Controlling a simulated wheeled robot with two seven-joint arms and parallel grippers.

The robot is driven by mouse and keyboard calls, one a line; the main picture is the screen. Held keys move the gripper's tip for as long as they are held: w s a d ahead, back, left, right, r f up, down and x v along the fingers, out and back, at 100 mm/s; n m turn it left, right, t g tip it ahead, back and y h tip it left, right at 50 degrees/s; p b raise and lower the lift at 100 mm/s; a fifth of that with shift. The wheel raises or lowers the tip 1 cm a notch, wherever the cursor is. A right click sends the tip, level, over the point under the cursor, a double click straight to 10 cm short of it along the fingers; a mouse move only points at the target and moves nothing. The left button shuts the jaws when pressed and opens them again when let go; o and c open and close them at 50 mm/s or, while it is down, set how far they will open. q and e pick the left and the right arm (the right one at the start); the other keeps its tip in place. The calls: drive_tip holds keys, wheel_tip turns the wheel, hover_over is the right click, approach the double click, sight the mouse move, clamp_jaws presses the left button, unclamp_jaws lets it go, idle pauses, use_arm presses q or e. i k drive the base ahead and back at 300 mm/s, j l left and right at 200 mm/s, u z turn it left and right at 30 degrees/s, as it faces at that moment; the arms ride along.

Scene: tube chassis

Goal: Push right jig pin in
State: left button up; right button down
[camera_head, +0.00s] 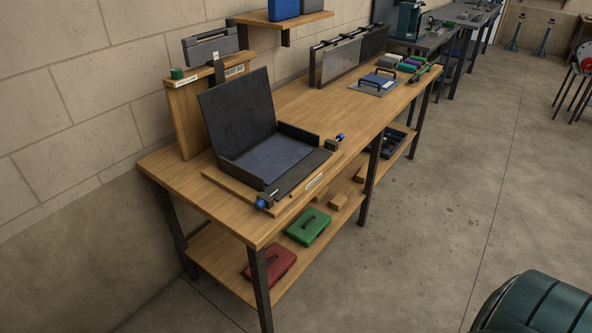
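The jig holds an open black chassis (225,163) with its lid or back wall raised, on a wooden base board (228,183) at the near end of the workbench. The right jig pin has a blue knob (340,136) and stands out from a small dark block (331,144) at the chassis's right corner. A second blue pin knob (261,204) sits at the near front corner, beside another dark block (271,194). How deep either pin sits is too small to tell. Neither of my grippers is in view.
The wooden workbench (170,174) runs along the block wall. A wooden stand (187,122) rises behind the chassis. Upright panels (340,62) and a blue-topped plate (377,82) lie farther along. Green (309,227) and red (269,265) cases lie on the lower shelf.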

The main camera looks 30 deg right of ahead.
sight(339, 137)
drive_tip(key=l+u, duration=0.2)
drive_tip(key=u, duration=0.25)
drive_tip(key=l+u, duration=0.4)
drive_tip(key=l, duration=1.15)
drive_tip(key=k+l+u, duration=0.15)
drive_tip(key=l, duration=0.9)
drive_tip(key=k+l+u, duration=0.15)
drive_tip(key=l, duration=0.35)
drive_tip(key=k+l, duration=0.1)
drive_tip(key=l, duration=0.4)
drive_tip(key=k+l, duration=0.1)
drive_tip(key=l, duration=0.9)
drive_tip(key=k+l, duration=0.15)
drive_tip(key=l, duration=0.35)
drive_tip(key=k+l, duration=0.1)
drive_tip(key=l, duration=0.35)
